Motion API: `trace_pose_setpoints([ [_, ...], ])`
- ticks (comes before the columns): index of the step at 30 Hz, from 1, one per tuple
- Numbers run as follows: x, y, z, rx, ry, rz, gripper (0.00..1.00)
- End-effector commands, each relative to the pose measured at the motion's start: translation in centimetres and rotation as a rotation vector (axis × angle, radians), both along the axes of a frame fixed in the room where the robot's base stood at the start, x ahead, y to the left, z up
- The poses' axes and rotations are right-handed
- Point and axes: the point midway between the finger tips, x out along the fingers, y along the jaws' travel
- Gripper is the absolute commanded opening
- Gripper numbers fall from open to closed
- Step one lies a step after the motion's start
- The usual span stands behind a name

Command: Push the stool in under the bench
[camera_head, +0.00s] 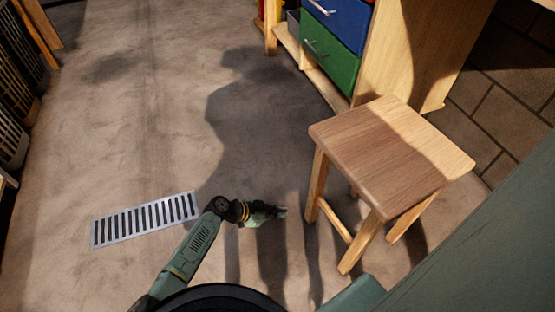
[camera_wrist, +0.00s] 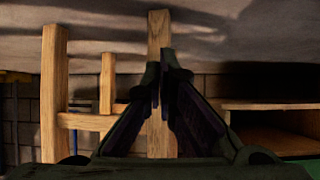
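The wooden stool (camera_head: 390,150) stands upright on the floor at the right of the head view, beside and in front of the wooden bench unit (camera_head: 415,55). The bench has blue and green drawers, and its top is mostly out of frame. My gripper (camera_head: 284,211) is low over the floor, left of the stool's left leg, with a small gap between them. In the wrist view, stool legs (camera_wrist: 53,100) show beyond my gripper (camera_wrist: 163,58). One leg is directly behind the fingertips. The fingers are together and hold nothing; whether they touch the leg is unclear.
A metal floor drain (camera_head: 145,219) lies flush at the left. Dark baskets (camera_head: 12,130) line the far left edge. A green surface (camera_head: 480,240) fills the lower right corner. The concrete floor (camera_head: 150,110) is clear in the middle and left.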

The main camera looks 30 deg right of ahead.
Motion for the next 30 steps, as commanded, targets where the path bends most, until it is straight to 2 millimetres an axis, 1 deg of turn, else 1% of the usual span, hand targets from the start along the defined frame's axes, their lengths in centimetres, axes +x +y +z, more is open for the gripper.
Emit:
trace_pose_setpoints([
  [1, -0.3, -0.8, -0.1, -0.002, 0.0, -0.003, 0.0],
  [9, -1.4, -4.7, -0.2, -0.004, -0.001, -0.003, 0.0],
  [11, -1.7, -5.5, -0.2, -0.004, 0.001, -0.001, 0.0],
  [13, -1.9, -6.2, 0.4, 0.0, 0.0, -0.003, 0.0],
  [15, -2.0, -6.9, 0.3, 0.001, -0.001, -0.002, 0.0],
  [21, -2.4, -8.1, 0.1, -0.002, 0.0, -0.001, 0.0],
  [30, -2.7, -8.4, 0.0, -0.003, 0.003, -0.005, 0.0],
])
